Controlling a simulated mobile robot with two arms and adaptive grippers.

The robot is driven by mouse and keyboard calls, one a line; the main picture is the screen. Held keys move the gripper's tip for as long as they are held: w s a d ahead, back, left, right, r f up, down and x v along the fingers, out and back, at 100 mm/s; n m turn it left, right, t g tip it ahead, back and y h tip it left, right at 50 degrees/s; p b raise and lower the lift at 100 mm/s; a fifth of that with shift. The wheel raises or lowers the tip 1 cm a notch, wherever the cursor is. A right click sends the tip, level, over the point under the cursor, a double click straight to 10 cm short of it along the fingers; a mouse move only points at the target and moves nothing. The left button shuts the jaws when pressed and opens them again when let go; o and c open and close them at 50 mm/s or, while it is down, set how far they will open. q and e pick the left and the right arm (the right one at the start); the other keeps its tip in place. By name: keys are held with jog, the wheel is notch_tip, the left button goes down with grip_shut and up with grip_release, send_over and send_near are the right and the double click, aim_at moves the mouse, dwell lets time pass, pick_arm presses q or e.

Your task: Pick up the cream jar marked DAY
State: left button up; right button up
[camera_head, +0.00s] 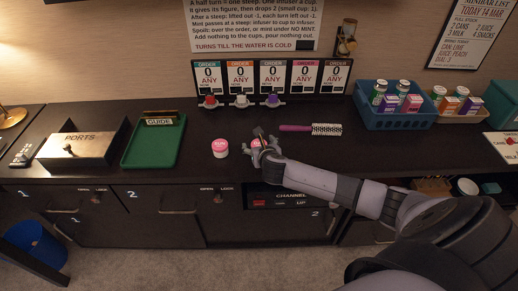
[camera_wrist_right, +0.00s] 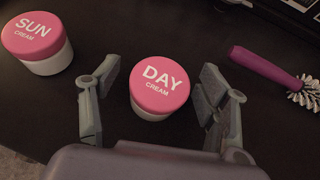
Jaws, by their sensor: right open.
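The DAY cream jar (camera_wrist_right: 160,87) has a pink lid and a white body and stands upright on the dark counter. In the head view its pink lid (camera_head: 256,143) is partly hidden by my right gripper (camera_head: 263,147). In the right wrist view my right gripper (camera_wrist_right: 160,108) is open, with one finger on each side of the DAY jar and a gap on both sides. A similar pink-lidded SUN cream jar (camera_wrist_right: 36,40) stands to the left; it also shows in the head view (camera_head: 220,148). My left gripper is not in view.
A purple-handled brush (camera_head: 312,129) lies right of the jars. A green tray (camera_head: 154,143) and PORTS box (camera_head: 82,142) are at left. Order cards (camera_head: 240,75) stand behind; a blue basket (camera_head: 395,118) holds bottles and boxes at right. Counter left of the SUN jar is clear.

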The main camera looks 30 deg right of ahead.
jog(key=c, duration=1.3)
jog(key=shift+r, duration=0.15)
